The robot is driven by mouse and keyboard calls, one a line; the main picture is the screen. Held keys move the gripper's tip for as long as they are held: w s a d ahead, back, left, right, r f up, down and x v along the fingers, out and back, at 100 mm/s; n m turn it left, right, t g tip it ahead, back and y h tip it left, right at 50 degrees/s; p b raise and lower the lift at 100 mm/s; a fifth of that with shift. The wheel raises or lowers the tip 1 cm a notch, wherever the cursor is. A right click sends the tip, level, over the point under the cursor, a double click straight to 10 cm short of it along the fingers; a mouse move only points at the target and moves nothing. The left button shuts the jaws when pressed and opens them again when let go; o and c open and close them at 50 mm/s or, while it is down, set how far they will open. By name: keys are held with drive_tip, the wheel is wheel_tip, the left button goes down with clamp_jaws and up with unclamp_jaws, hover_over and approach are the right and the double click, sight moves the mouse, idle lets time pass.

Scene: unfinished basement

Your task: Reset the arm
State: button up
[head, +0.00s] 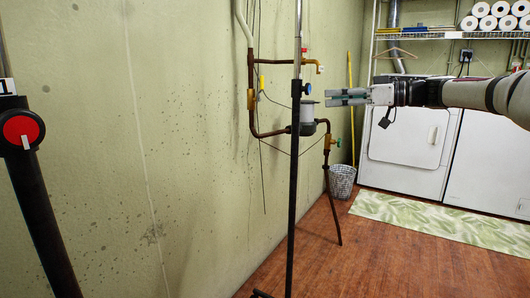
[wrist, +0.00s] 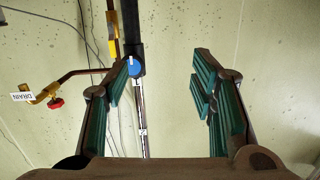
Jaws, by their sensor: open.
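My gripper (head: 346,97) is at the end of my arm, which reaches in from the right in the head view. It points left toward the wall and the dark stand. In the wrist view my gripper (wrist: 168,85) is open, with green-lined fingers set wide apart. Nothing is between the fingers. The dark pole stand (head: 293,170) with a blue knob (head: 307,88) stands to the left of the fingertips in the head view. In the wrist view the blue knob (wrist: 134,66) shows close beside the left finger; I cannot tell the gap.
Copper pipes (head: 253,100) with valves run along the wall. A second dark post with a red knob (head: 21,129) stands at the near left. White appliances (head: 410,150), a wire basket (head: 342,180) and a leaf-patterned rug (head: 440,222) are at the back. The wooden floor (head: 400,265) in front is clear.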

drive_tip(key=s+a+f+g+h, duration=0.25)
drive_tip(key=s+a+f, duration=0.2)
drive_tip(key=a, duration=0.55)
drive_tip(key=s+a+f+m+g+h, duration=0.1)
drive_tip(key=s+a+f+g+h, duration=0.15)
drive_tip(key=s, duration=0.55)
drive_tip(key=s+a+f+m+g+h, duration=0.2)
drive_tip(key=s+a+f, duration=0.15)
drive_tip(key=s, duration=0.45)
drive_tip(key=s+d+f+m+g+h+p, duration=0.1)
drive_tip(key=s+d+f+m+h, duration=0.2)
drive_tip(key=s, duration=0.9)
drive_tip(key=s+d+f+m+h, duration=0.25)
drive_tip(key=s+d+f, duration=0.2)
drive_tip(key=s, duration=0.75)
drive_tip(key=s+d+f+m+g+h+p, duration=0.1)
drive_tip(key=s+d+f+m+h, duration=0.3)
drive_tip(key=s, duration=0.7)
wheel_tip(320, 180, up, 39)
drive_tip(key=a+n+t+y+p, duration=0.1)
drive_tip(key=t+p, duration=0.3)
drive_tip(key=p, duration=3.3)
drive_tip(key=shift+f+y, duration=0.2)
drive_tip(key=shift+y, duration=0.55)
